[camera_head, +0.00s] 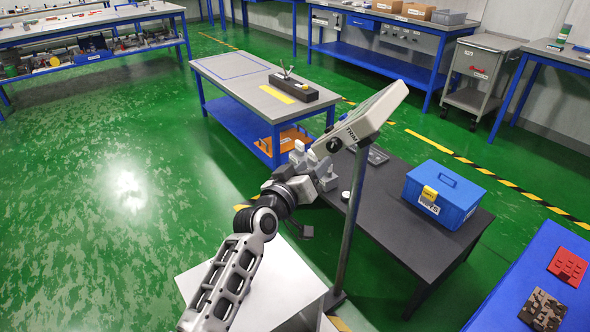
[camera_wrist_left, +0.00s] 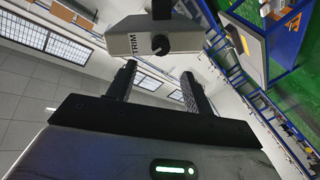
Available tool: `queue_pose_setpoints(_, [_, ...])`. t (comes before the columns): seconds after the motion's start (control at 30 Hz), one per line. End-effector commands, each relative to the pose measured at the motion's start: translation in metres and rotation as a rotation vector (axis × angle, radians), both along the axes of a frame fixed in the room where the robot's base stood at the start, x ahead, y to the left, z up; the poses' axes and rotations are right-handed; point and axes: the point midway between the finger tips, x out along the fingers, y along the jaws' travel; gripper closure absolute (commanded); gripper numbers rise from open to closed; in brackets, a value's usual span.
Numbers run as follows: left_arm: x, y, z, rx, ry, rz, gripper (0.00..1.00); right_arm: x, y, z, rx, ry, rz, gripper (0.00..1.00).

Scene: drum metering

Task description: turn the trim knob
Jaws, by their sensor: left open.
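The trim knob (camera_head: 334,145) is a small round black knob on the side of a light grey box (camera_head: 371,108) marked TRIM, which stands on a tall grey post. My right gripper is out of view.
The box's post (camera_head: 352,220) rises beside a dark table (camera_head: 400,224) bearing a blue toolbox (camera_head: 443,194). A grey bench (camera_head: 240,75) with blue legs stands behind. A blue surface (camera_head: 530,270) with red and brown blocks is at the lower right. Green floor is clear on the left.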

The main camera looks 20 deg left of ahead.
Motion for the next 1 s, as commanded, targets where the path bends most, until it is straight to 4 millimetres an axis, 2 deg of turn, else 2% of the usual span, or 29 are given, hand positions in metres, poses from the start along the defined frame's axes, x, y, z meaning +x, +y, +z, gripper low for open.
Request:
queue_pose_setpoints(0.03, [-0.013, 0.003, 0.004, 0.003, 0.003, 0.000, 0.49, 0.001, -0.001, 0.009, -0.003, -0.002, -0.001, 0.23])
queue_pose_setpoints(0.1, [-0.028, 0.006, 0.003, 0.004, 0.005, -0.001, 0.49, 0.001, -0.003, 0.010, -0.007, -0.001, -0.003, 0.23])
queue_pose_setpoints(0.33, [-0.061, 0.013, 0.002, 0.000, 0.002, 0.000, 0.49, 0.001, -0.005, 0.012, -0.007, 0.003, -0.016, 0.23])
queue_pose_setpoints(0.5, [-0.069, 0.014, 0.001, 0.000, 0.001, 0.000, 0.49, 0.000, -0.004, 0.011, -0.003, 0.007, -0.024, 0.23])
queue_pose_setpoints(0.9, [-0.069, 0.014, 0.001, 0.000, 0.000, 0.000, 0.49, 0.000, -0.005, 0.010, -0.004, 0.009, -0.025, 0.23])
queue_pose_setpoints(1.0, [-0.074, 0.013, -0.006, 0.016, 0.015, -0.004, 0.49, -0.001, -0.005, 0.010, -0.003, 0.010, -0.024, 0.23])
